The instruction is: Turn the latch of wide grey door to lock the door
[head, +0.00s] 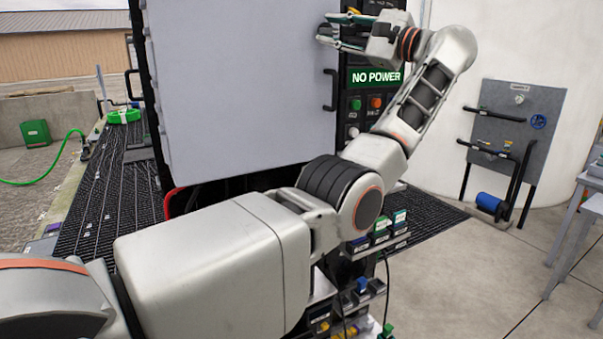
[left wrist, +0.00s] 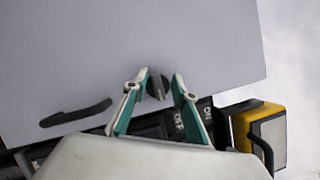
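The wide grey door (head: 235,90) is a large flat panel at the upper middle of the head view; it also fills much of the left wrist view (left wrist: 90,50). Its latch (left wrist: 158,87) is a small dark round knob near the door's edge. My left gripper (head: 322,28) reaches the door's upper right edge, its fingers pointing at the panel. In the left wrist view its two teal fingers (left wrist: 161,77) stand apart, one on each side of the latch. The left finger is close to the knob; contact cannot be told. My right gripper is not in view.
A black door handle (head: 330,90) sits below the latch. A dark panel with a "NO POWER" sign (head: 376,78) and buttons stands right of the door. A grey wall board (head: 517,110) with pipes is farther right. Black grating (head: 105,190) covers the floor at left.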

